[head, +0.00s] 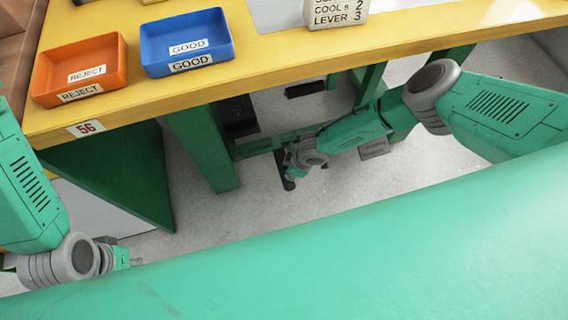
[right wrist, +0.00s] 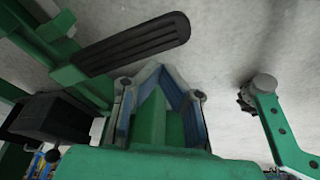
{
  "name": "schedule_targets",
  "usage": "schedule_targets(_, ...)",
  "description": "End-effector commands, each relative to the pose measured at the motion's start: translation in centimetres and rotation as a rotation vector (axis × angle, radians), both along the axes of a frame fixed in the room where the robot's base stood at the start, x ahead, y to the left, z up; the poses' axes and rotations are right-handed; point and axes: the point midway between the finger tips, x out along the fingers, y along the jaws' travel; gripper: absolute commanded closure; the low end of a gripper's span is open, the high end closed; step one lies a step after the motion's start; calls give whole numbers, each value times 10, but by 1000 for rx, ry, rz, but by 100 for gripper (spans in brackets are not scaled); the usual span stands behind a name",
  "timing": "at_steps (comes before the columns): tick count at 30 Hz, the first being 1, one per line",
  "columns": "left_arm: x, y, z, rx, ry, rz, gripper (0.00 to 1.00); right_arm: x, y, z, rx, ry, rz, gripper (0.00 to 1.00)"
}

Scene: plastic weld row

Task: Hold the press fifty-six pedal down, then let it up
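The press marked by a 56 label (head: 86,127) is at the left of the bench. A black ribbed foot pedal (right wrist: 135,45) on a green lever shows in the right wrist view, beyond and left of the fingertips, with no clear contact. My right gripper (right wrist: 160,72) points at the floor area under the bench; its fingertips meet with nothing seen between them. In the head view it (head: 289,172) is low under the bench, over a dark narrow piece I cannot surely match to the pedal. My left gripper (head: 132,262) is at the lower left, mostly hidden.
On the yellow bench (head: 290,60) stand an orange REJECT tray (head: 107,58), a blue GOOD tray (head: 150,60) and a lettered block (head: 336,12). Green bench legs (head: 203,150) flank my right arm. A green bracket (right wrist: 285,130) stands right of the gripper.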

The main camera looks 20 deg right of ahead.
Motion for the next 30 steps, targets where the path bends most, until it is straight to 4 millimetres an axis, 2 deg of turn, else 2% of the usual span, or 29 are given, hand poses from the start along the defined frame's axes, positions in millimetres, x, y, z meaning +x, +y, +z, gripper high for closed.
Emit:
schedule_targets(1,0,0,8,0,0,0,100,0,1,8,1,0,0,100)
schedule_targets(18,0,0,51,0,0,0,100,1,1,45,1,-1,1,100)
schedule_targets(30,0,0,52,0,0,0,100,0,0,46,1,0,0,100)
